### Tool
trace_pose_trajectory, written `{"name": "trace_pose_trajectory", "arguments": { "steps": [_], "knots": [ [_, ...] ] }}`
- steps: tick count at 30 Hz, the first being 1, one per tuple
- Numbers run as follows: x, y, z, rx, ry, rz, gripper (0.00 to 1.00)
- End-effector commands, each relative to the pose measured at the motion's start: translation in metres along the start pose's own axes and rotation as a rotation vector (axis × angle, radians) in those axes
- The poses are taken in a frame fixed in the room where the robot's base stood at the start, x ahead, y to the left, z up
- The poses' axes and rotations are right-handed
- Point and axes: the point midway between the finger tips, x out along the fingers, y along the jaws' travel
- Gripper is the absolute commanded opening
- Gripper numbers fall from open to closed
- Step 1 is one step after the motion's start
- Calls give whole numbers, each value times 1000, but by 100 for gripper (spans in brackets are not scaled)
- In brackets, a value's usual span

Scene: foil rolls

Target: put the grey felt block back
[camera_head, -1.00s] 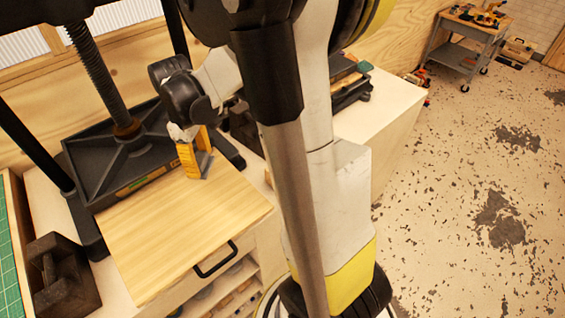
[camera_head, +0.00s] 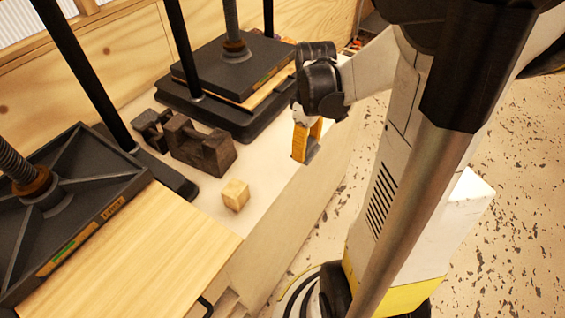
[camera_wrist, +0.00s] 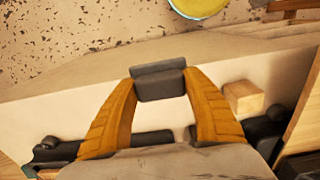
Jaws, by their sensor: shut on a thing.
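The grey felt block (camera_wrist: 159,84) is a small dark grey piece held between the tips of my gripper's orange fingers in the wrist view. In the head view my gripper (camera_head: 307,143) hangs over the front edge of the pale bench (camera_head: 272,178), and the felt block (camera_head: 313,152) shows partly behind its fingers. My gripper is shut on the block, which appears raised clear of the bench. Its exact height is hard to tell.
A small wooden cube (camera_head: 235,195) and dark iron weights (camera_head: 200,148) stand on the bench left of my gripper. A black screw press (camera_head: 235,75) stands behind them. Another press (camera_head: 75,190) with a pale wooden board (camera_head: 150,250) is at the left. Bare bench lies around the cube.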

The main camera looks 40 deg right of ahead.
Motion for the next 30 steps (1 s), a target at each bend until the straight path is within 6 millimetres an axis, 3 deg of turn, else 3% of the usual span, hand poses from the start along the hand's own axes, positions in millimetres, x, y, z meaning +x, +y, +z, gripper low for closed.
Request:
{"name": "trace_pose_trajectory", "arguments": {
  "steps": [6, 12, 19, 26, 30],
  "knots": [
    [36, -15, -51, -7, 0, 0, 28],
    [59, -27, -90, -4, 0, 0, 28],
    [69, -31, -102, -1, 0, 0, 28],
    [104, -31, -102, 0, 0, 0, 28],
    [105, -31, -102, 0, 0, 0, 28]
  ]
}}
